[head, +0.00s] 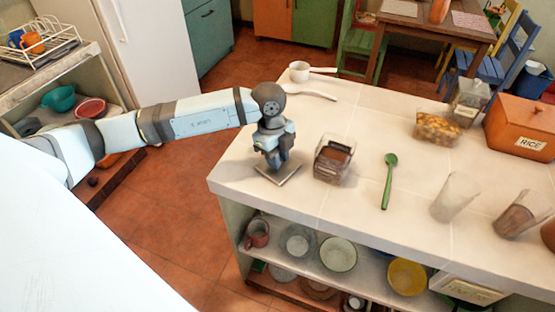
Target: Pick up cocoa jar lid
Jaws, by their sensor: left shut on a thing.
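The cocoa jar lid (279,175) is a flat, square, greyish piece at the left end of the counter. My left gripper (277,162) points down over it and is shut on it. I cannot tell whether the lid touches the counter or is slightly above it. The cocoa jar (333,158) stands just to the right, a clear square container with brown contents, and its top looks open. My right gripper is not in view.
An orange rice box (522,127) stands at the right.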

